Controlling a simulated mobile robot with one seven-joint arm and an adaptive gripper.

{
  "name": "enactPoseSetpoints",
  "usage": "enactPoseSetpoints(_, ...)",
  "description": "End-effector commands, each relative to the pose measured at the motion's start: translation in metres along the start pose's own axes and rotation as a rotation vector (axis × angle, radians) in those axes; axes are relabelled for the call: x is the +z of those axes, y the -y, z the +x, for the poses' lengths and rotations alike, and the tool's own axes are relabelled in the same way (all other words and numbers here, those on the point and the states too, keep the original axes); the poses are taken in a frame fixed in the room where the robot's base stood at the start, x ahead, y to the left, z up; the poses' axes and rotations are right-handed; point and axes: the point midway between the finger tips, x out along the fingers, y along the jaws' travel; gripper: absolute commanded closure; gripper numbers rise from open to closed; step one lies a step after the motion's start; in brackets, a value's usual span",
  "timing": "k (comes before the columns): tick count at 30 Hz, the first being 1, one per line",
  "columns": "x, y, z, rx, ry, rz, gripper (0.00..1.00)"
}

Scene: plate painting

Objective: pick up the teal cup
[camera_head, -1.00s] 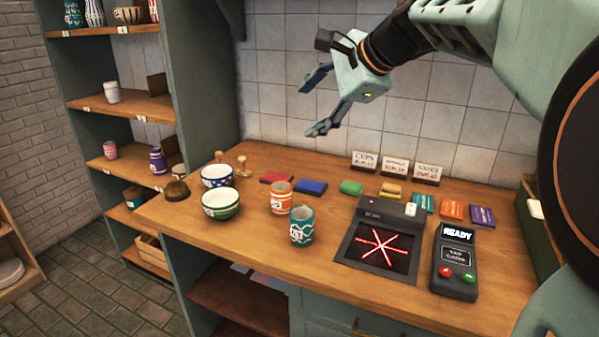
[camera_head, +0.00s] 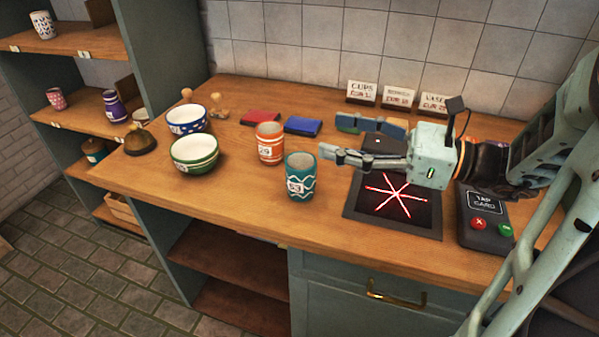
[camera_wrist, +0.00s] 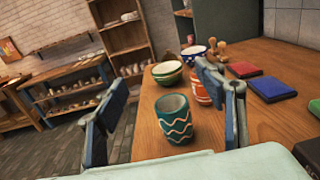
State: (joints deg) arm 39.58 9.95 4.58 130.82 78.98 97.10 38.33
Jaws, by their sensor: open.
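The teal cup (camera_head: 300,178) stands upright on the wooden counter, with a pale wavy line and a white tag on its side. In the wrist view the teal cup (camera_wrist: 175,120) stands ahead of my gripper, between the lines of the two fingers. My gripper (camera_head: 330,138) is open and empty, to the right of the cup, pointing left toward it. In the wrist view the fingers of my gripper (camera_wrist: 165,95) are spread apart. One finger's tip comes close to the cup's rim in the head view; I cannot tell whether they touch.
An orange striped cup (camera_head: 270,143) stands just behind the teal cup. Green (camera_head: 194,154) and blue (camera_head: 187,121) bowls stand to the left. A scanner pad with red lines (camera_head: 395,205) and a card terminal (camera_head: 485,215) lie to the right. The counter's front left is clear.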

Motion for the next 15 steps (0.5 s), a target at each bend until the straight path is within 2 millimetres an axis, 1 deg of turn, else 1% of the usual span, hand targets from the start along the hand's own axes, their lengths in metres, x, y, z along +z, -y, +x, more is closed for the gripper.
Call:
enactPoseSetpoints(2, -0.004, -0.001, -0.002, -0.006, 0.014, 0.008, 0.36)
enactPoseSetpoints(4, -0.014, -0.001, -0.002, -0.006, 0.016, 0.009, 0.36)
enactPoseSetpoints(12, -0.073, 0.000, -0.001, -0.006, 0.014, 0.011, 0.36)
enactPoseSetpoints(14, -0.084, -0.001, -0.001, -0.006, 0.013, 0.010, 0.36)
enactPoseSetpoints(15, -0.083, -0.002, 0.005, -0.002, 0.013, 0.005, 0.36)
